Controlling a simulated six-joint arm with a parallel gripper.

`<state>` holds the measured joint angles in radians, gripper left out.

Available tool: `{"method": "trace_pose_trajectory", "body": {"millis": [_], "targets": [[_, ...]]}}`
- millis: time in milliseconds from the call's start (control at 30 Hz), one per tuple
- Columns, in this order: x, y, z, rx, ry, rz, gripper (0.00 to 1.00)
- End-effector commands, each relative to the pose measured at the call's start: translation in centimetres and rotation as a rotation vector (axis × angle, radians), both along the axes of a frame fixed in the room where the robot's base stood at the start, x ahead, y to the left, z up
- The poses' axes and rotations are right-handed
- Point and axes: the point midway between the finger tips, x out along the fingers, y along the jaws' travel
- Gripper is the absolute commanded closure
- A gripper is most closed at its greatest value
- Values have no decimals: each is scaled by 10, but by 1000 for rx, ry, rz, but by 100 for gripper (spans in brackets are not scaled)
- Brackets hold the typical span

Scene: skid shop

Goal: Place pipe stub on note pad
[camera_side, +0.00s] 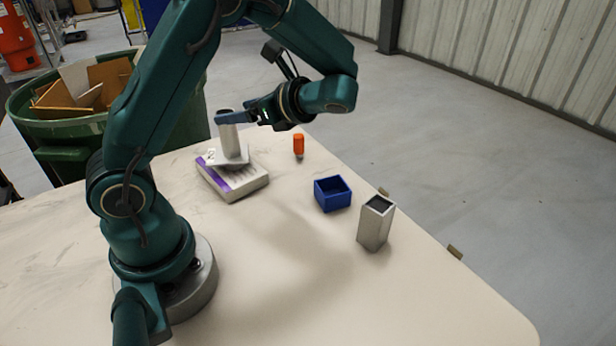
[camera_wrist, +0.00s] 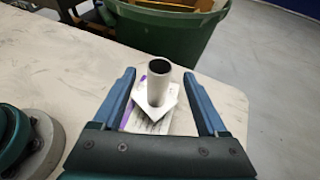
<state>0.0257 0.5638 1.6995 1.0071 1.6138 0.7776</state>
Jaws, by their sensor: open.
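The pipe stub (camera_side: 230,141) is a pale upright tube on a flat, angular base plate. It stands on the note pad (camera_side: 236,184), a thick white block with a purple edge. In the wrist view the pipe stub (camera_wrist: 158,84) rises between my two blue fingers, its dark open end facing up, and the note pad (camera_wrist: 147,125) shows beneath its plate. My gripper (camera_side: 226,117) is open around the upper part of the tube. In the wrist view my gripper (camera_wrist: 159,78) shows a gap on both sides of the tube. The near finger hides the tube's top in the side view.
A small orange cylinder (camera_side: 298,145) stands right of the pad. A blue open box (camera_side: 332,196) and a tall grey block-shaped holder (camera_side: 374,226) stand further right. A green bin (camera_side: 68,130) is beyond the table edge. The table's front middle is clear.

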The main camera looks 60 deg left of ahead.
Motion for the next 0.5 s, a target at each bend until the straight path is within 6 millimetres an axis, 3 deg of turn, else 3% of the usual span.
{"method": "trace_pose_trajectory", "body": {"millis": [100, 300, 500], "targets": [[8, -17, 7, 0, -2, -4, 24], [12, -31, 14, -6, -6, 2, 24], [-3, -44, 14, -121, -182, 57, 24]]}}
